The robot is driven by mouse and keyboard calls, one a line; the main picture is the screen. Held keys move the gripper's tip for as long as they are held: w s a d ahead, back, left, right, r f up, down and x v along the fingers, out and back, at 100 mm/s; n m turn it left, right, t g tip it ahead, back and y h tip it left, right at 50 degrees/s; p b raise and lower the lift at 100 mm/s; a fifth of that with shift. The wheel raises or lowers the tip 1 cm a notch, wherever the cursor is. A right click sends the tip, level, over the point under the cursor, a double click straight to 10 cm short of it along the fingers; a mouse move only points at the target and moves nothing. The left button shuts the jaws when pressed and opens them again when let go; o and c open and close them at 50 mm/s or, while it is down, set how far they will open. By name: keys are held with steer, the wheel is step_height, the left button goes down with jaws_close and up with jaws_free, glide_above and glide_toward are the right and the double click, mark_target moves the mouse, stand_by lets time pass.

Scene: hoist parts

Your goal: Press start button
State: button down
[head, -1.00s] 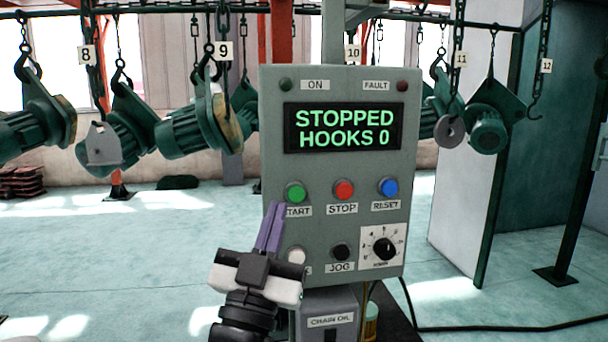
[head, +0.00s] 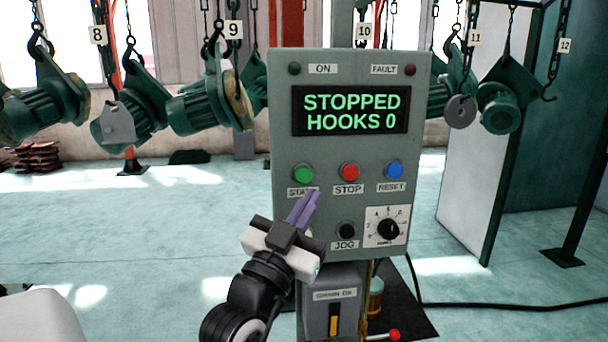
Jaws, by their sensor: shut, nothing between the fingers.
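The green start button (head: 303,174) is on the left of a button row on the grey control panel (head: 290,222). Its START label (head: 299,191) is partly covered by my fingertips. My gripper (head: 314,194) is shut and empty, with its purple fingers pointing up and slightly right. The fingertips show below and a little right of the green button, in front of the panel. I cannot tell whether they touch the panel. The display (head: 350,110) reads STOPPED, HOOKS 0.
A red stop button (head: 349,172) and a blue reset button (head: 395,169) sit to the right. Below are a black jog button (head: 346,231) and a dial (head: 388,230). Green motors (head: 206,106) hang on numbered hooks behind. A black cable (head: 510,306) lies on the floor.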

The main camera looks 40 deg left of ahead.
mark_target(304, 175)
steer(key=w+a, duration=0.4)
steer(key=shift+a+b, duration=0.3)
steer(key=shift+b, duration=0.05)
steer(key=shift+a, duration=0.1)
stand_by(1.8)
steer(key=shift+w+a+b, duration=0.25)
steer(key=shift+b, duration=0.15)
